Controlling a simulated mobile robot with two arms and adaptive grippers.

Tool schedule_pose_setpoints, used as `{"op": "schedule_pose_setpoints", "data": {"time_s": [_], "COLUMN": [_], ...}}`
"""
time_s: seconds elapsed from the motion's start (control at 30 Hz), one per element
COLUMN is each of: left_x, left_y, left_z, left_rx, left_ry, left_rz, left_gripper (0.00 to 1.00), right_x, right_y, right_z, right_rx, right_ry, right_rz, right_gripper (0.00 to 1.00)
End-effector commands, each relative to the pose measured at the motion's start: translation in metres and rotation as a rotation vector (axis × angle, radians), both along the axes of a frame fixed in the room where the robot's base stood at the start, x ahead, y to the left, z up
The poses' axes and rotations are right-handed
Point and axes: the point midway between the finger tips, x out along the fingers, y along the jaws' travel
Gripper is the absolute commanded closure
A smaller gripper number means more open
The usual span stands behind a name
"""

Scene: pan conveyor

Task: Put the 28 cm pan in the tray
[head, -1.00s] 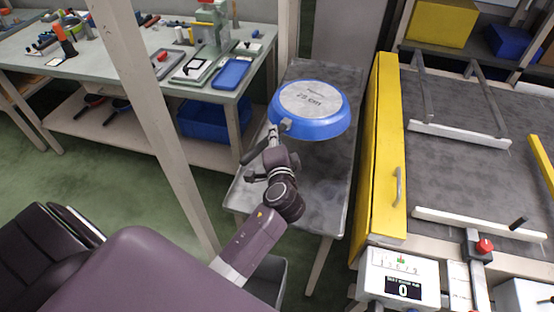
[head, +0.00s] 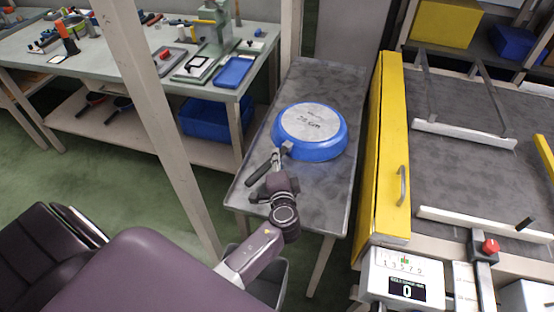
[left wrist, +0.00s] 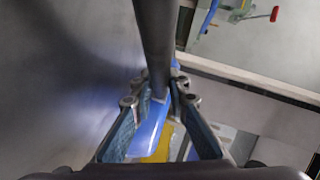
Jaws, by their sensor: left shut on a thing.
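The blue pan (head: 319,153) is upside down over the grey side table, its pale base up. The base carries a handwritten size in cm, too small to read surely. My left gripper (head: 271,176) is shut on the pan's dark handle (head: 261,168). In the left wrist view the handle (left wrist: 155,45) runs between the fingers of the left gripper (left wrist: 158,98), with a bit of blue pan behind. The pan is at or just above the table top; I cannot tell if it touches. A blue tray (head: 234,72) lies on the workbench at the back. My right gripper is out of view.
The grey side table (head: 335,88) is bare around the pan. A yellow barrier (head: 378,150) with a handle borders it on the right, before the conveyor (head: 450,175). A pale post (head: 150,90) stands left. The workbench (head: 110,62) holds grey trays and tools.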

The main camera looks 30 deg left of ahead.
Motion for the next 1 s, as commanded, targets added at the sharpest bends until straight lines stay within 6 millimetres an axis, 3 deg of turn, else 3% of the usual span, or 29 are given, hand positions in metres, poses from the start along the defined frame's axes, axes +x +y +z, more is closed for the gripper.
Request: {"op": "schedule_pose_setpoints", "data": {"time_s": [0.03, 0.07, 0.13, 0.4, 0.57, 1.0], "left_x": [0.001, -0.001, -0.001, -0.001, -0.012, -0.081], "left_y": [0.000, 0.000, 0.000, -0.001, -0.009, -0.057], "left_z": [0.004, -0.001, -0.001, -0.001, 0.001, 0.021], "left_rx": [0.000, -0.001, -0.001, 0.000, -0.001, -0.003], "left_ry": [-0.009, 0.003, 0.003, 0.002, 0.004, 0.002], "left_rz": [-0.001, 0.000, 0.000, 0.000, -0.001, -0.001], "left_gripper": [1.00, 0.84, 0.78, 0.78, 0.78, 0.78], "right_x": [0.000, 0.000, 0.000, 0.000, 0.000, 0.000], "right_y": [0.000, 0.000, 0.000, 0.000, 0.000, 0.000], "right_z": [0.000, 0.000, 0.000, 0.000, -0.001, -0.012], "right_rx": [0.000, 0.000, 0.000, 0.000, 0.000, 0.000], "right_ry": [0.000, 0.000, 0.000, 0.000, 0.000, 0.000], "right_rz": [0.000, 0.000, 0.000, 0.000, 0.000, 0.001], "right_gripper": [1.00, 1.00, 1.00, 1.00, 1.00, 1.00]}}
